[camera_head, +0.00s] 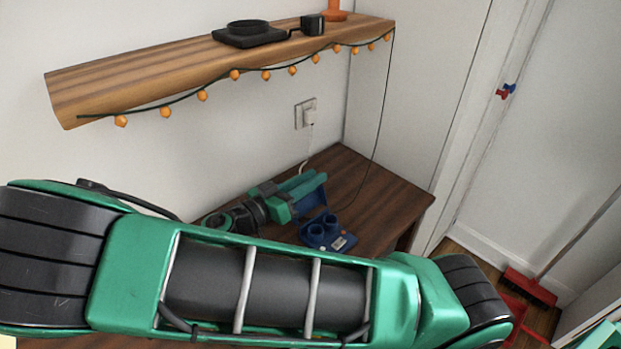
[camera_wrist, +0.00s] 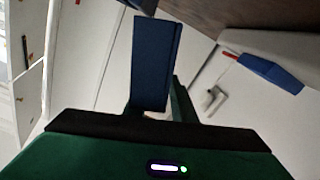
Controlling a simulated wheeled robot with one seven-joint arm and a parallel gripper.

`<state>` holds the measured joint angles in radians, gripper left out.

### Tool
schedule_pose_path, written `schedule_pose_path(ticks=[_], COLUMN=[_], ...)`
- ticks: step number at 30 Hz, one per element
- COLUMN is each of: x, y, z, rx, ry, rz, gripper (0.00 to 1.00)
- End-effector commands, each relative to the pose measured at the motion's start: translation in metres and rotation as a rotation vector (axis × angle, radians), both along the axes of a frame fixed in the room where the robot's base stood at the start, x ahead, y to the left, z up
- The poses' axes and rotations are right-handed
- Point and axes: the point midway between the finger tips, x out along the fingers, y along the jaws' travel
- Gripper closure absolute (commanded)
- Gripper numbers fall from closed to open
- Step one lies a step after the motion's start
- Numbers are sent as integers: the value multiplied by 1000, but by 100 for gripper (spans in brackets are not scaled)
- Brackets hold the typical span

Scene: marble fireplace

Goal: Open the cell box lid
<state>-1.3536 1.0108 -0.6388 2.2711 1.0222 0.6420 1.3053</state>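The blue cell box (camera_head: 325,232) stands on the dark wooden table, with round openings in its top and a small pale label on its front. A blue panel (camera_head: 312,198), which looks like its lid, stands raised at the box's back. My green gripper (camera_head: 292,192) is right at this panel, reaching in from the left. In the wrist view the blue panel (camera_wrist: 155,62) stands straight ahead at the fingers, with a green finger close along its right side. The panel hides part of the fingers, so I cannot tell whether they grip it.
The wooden table (camera_head: 395,205) has free room right of the box. A cable hangs to the table. My arm covers the foreground.

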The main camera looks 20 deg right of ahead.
Motion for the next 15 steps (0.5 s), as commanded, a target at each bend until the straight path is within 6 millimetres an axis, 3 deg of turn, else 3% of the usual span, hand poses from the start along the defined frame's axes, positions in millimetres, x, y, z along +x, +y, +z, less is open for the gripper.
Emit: schedule_pose_path(ticks=[11,14,15], x=[2,2,2], y=[-6,-6,-6], z=[0,0,0], rx=[0,0,0], ry=[0,0,0], rz=[0,0,0], gripper=[77,98,100])
